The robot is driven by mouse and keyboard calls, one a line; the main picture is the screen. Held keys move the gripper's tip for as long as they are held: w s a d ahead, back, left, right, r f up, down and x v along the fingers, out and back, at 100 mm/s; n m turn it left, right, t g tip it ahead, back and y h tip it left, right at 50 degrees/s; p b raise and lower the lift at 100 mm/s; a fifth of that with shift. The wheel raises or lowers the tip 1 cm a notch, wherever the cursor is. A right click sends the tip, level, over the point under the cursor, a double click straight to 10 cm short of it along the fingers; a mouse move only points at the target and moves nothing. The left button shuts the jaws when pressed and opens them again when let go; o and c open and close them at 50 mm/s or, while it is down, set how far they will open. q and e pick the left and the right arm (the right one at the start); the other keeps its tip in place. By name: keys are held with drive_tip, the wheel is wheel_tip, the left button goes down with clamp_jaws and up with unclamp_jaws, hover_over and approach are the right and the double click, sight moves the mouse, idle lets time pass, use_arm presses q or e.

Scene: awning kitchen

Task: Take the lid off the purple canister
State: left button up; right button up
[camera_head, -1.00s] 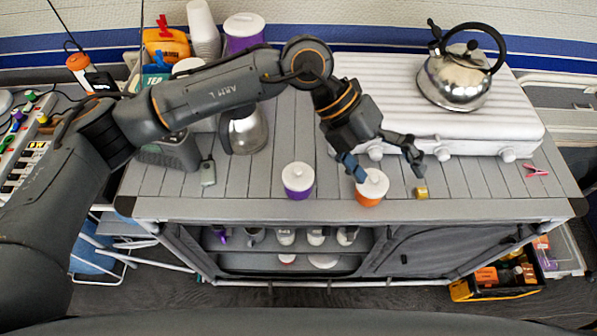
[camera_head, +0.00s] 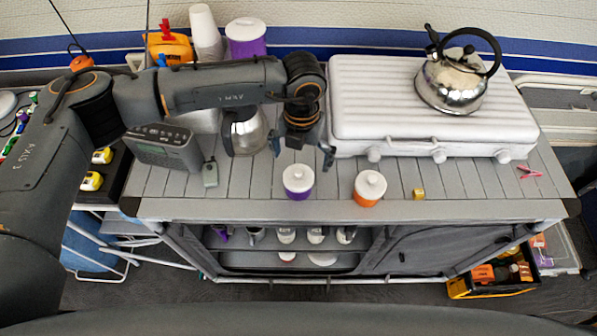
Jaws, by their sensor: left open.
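The purple canister (camera_head: 298,194) stands upright near the front edge of the grey slatted counter, with its white knobbed lid (camera_head: 298,177) on top. My left gripper (camera_head: 303,157) is open and empty, its fingers spread just behind and above the canister in the picture. I cannot tell whether it touches the lid. An orange canister (camera_head: 367,200) with a similar white lid (camera_head: 370,183) stands to the right, apart from the gripper. A larger purple canister (camera_head: 246,42) with a white lid stands at the back by the wall. My right gripper is not in view.
A white stove (camera_head: 430,115) with a steel kettle (camera_head: 452,85) fills the counter's back right. A steel pot (camera_head: 245,133), a grey radio (camera_head: 163,150) and a small grey device (camera_head: 209,173) are at left. A small yellow item (camera_head: 418,194) lies right of the orange canister.

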sight(298, 171)
use_arm(q)
drive_tip(key=f, duration=0.1)
drive_tip(key=f+p, duration=0.1)
drive_tip(key=f, duration=0.1)
drive_tip(key=f+p, duration=0.1)
drive_tip(key=shift+a+f, duration=0.2)
drive_tip(key=shift+a, duration=0.1)
drive_tip(key=shift+f, duration=0.3)
clamp_jaws()
